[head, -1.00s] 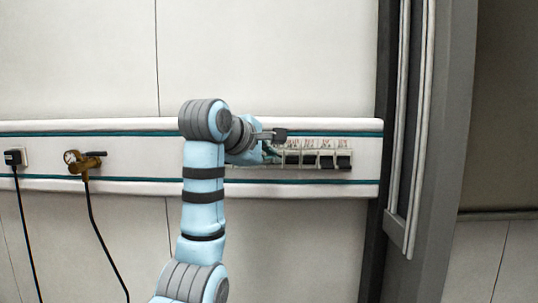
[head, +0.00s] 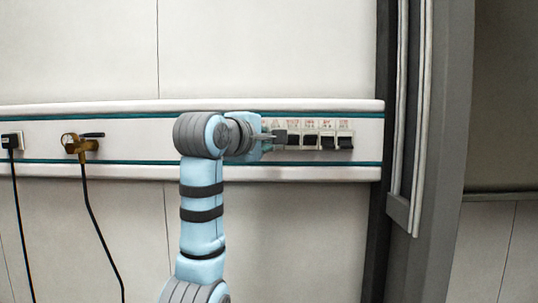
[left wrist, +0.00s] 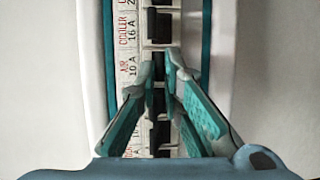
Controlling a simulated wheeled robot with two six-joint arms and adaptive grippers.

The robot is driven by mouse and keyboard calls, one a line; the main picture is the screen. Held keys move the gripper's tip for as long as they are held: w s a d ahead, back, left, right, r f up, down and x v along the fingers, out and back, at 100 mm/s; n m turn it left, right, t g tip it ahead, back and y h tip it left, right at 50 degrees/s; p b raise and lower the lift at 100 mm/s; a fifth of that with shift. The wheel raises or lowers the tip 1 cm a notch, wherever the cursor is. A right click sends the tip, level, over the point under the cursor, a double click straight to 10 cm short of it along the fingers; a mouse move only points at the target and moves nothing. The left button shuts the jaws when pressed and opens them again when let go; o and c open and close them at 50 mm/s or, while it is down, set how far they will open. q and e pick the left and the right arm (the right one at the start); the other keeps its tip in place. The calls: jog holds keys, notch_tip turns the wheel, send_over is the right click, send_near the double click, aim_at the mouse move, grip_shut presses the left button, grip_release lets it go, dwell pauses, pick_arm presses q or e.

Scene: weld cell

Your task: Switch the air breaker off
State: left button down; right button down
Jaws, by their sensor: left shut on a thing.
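The breaker row (head: 327,144) is set in the wall rail, with white bodies, black switches and red lettering above. My left gripper (head: 274,138) is at the left end of the row in the head view. In the left wrist view, my left gripper (left wrist: 160,74) has its teal fingers closed around the black switch of the air breaker (left wrist: 128,69), labelled AIR 10 A. The fingers hide most of this switch, so I cannot tell its position. The cooler breaker (left wrist: 158,24), labelled 16 A, is just above it in that view. My right gripper is not in view.
A brass valve with a gauge (head: 78,147) and a black plug (head: 11,141) with a hanging cable are on the same rail at left. A dark upright post (head: 375,220) stands right of the rail. Other breakers sit close beside the gripped one.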

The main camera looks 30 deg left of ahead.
pick_arm(q)
jog(key=f+m+t+b, duration=0.1)
jog(key=t+b, duration=0.1)
jog(key=f+m+t+b, duration=0.1)
jog(key=b, duration=0.2)
jog(key=t+b, duration=0.2)
jog(key=shift+w+a+f+m+t, duration=0.1)
jog(key=shift+w+f+m+t, duration=0.1)
jog(key=shift+f+m+t, duration=0.15)
jog(key=shift+b, duration=0.3)
jog(key=c, duration=1.7)
grip_release()
jog(key=shift+w, duration=0.1)
jog(key=v, duration=1.2)
jog(key=shift+a+f, duration=0.1)
